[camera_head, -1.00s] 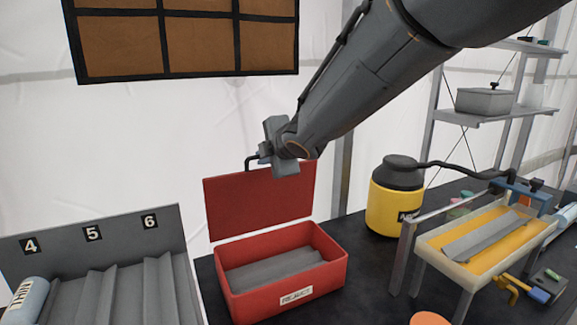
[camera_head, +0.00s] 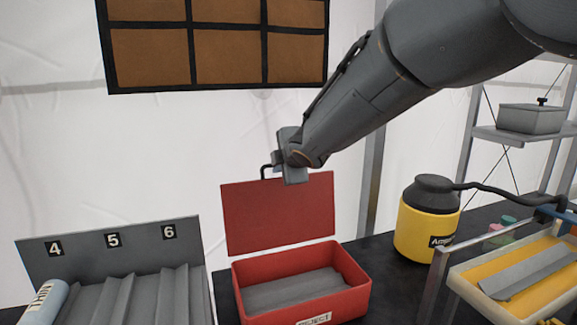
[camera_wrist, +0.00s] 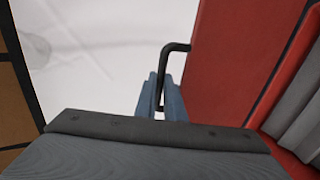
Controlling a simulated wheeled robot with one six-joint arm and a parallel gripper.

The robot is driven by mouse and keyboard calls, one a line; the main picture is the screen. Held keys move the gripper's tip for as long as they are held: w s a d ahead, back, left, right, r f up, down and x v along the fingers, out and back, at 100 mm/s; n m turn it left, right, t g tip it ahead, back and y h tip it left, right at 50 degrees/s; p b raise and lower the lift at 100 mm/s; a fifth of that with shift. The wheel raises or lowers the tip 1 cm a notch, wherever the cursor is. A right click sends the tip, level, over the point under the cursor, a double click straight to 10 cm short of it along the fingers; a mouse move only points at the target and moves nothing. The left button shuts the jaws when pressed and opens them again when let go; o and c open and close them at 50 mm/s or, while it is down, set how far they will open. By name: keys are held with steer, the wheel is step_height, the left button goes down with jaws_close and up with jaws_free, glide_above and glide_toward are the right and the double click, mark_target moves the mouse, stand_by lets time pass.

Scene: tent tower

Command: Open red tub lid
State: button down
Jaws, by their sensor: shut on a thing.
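The red tub (camera_head: 300,289) stands on the dark table with a "REJECT" label on its front. Its red lid (camera_head: 279,217) stands raised at the tub's back edge, near upright, and the tub's grey inside is in view. A black handle (camera_head: 265,171) sits at the lid's top edge. My gripper (camera_head: 278,163) is at that top edge. In the wrist view my gripper (camera_wrist: 161,100) has its blue-grey fingers shut on the black handle (camera_wrist: 172,50), with the red lid (camera_wrist: 232,60) to the right.
A grey rack (camera_head: 110,255) numbered 4, 5 and 6 holds a pale cylinder (camera_head: 44,302) at the left. A yellow jar (camera_head: 425,232) with a dark hose and a yellow-lined tray (camera_head: 530,290) stand at the right. A framed board (camera_head: 225,55) hangs behind.

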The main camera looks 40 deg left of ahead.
steer(key=c, duration=1.9)
jaws_free()
steer(key=shift+f, duration=0.5)
steer(key=shift+o, duration=0.3)
steer(key=shift+r, duration=0.1)
steer(key=shift+r, duration=0.1)
steer(key=shift+d, duration=0.15)
steer(key=v, duration=0.7)
steer(key=shift+s+d+r+b, duration=0.15)
steer(key=shift+d+r+b, duration=0.05)
steer(key=shift+r+b, duration=0.15)
